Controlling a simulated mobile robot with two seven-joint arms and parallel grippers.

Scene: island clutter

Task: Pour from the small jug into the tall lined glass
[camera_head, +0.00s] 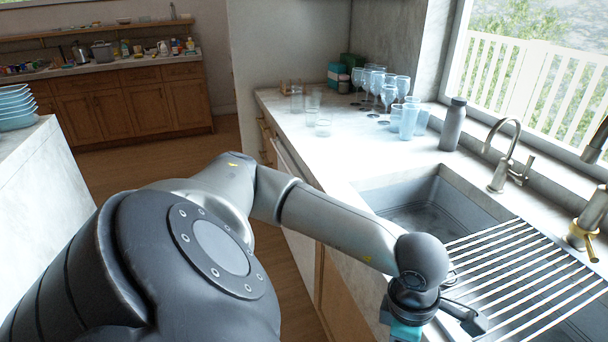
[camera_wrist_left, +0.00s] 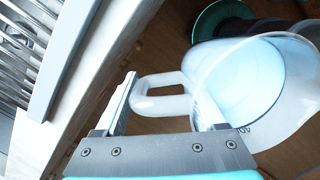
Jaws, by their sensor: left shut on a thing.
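The small jug (camera_wrist_left: 238,85) fills the right of the left wrist view, clear and whitish with small dark markings. My left gripper (camera_wrist_left: 162,103) is shut on its looped handle (camera_wrist_left: 160,83). The jug's contents are unclear. In the head view my left gripper (camera_head: 408,318) is at the bottom, by the sink's front edge. Its fingers and the jug are hidden there. Tall bluish glasses (camera_head: 408,121) stand on the counter beyond the sink; lines on them are too small to tell. My right gripper is out of view.
The sink (camera_head: 410,195) has a slatted rack (camera_head: 520,270) over its near part. A grey bottle (camera_head: 452,125), stemmed glasses (camera_head: 388,94) and clear tumblers (camera_head: 313,100) stand on the far counter. A tap (camera_head: 505,155) rises behind the sink. Counter left of the sink (camera_head: 330,160) is clear.

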